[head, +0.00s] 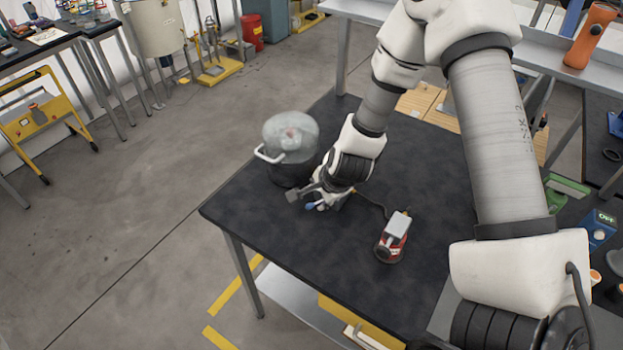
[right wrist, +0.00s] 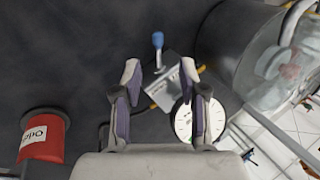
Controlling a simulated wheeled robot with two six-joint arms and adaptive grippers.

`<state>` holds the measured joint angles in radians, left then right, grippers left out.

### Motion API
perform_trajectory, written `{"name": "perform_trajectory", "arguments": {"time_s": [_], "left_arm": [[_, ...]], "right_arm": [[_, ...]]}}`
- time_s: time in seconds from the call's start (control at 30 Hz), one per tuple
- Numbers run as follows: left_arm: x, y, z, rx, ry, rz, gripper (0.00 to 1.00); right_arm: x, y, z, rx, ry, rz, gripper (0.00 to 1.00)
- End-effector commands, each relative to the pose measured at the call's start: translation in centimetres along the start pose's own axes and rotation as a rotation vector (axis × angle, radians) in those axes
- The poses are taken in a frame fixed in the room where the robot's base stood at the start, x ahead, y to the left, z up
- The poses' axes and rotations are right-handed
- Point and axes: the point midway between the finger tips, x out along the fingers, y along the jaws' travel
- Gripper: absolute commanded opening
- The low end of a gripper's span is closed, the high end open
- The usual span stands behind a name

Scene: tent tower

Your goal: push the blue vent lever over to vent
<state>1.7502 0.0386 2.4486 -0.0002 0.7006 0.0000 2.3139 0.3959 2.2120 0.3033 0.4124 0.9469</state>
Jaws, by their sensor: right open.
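The blue vent lever (head: 310,206) sticks out low by my right gripper on the black table. In the right wrist view the lever's blue knob (right wrist: 158,40) stands on a thin metal stem by a grey metal block (right wrist: 168,88). A white round dial (right wrist: 184,122) is partly hidden by one finger. My left gripper is not in view.
A dark pot with a clear, domed top (head: 290,135) stands close behind the gripper; it fills the right of the wrist view (right wrist: 225,50). The front left of the black table (head: 260,218) is clear.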

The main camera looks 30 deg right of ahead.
Motion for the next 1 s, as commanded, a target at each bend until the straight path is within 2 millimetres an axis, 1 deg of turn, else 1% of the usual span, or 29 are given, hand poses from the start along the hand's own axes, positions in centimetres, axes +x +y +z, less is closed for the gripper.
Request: {"name": "perform_trajectory", "arguments": {"time_s": [0.07, 0.17, 0.4, 0.5, 0.6, 0.8, 0.87, 0.9, 0.93, 1.0], "left_arm": [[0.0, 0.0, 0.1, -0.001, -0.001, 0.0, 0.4], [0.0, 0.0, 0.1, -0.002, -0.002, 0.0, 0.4], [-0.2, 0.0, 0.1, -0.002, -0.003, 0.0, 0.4], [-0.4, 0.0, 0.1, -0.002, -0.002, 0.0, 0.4], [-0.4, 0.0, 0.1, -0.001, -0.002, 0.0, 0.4], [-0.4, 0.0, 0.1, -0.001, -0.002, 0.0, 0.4], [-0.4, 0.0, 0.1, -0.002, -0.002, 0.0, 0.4], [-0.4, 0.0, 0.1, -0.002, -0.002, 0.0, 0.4], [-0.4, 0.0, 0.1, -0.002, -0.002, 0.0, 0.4], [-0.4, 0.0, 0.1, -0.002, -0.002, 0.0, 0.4]], "right_arm": [[0.2, 0.0, 0.0, -0.002, 0.0, 0.001, 0.42], [1.3, 0.1, 0.0, -0.004, 0.001, 0.003, 0.42], [5.8, 0.1, 0.0, -0.007, 0.001, 0.003, 0.42], [7.1, 0.0, 0.0, -0.006, 0.001, 0.002, 0.42], [7.7, 0.0, 0.0, -0.004, 0.0, 0.0, 0.42], [7.8, 0.0, 0.0, -0.004, 0.0, 0.0, 0.42], [7.8, 0.0, 0.0, -0.004, 0.0, 0.0, 0.21], [7.8, 0.0, 0.0, -0.004, 0.0, 0.0, 0.07], [7.8, 0.0, 0.0, -0.004, 0.0, 0.0, 0.0], [7.8, 0.1, 0.0, -0.004, 0.0, 0.001, 0.0]]}}
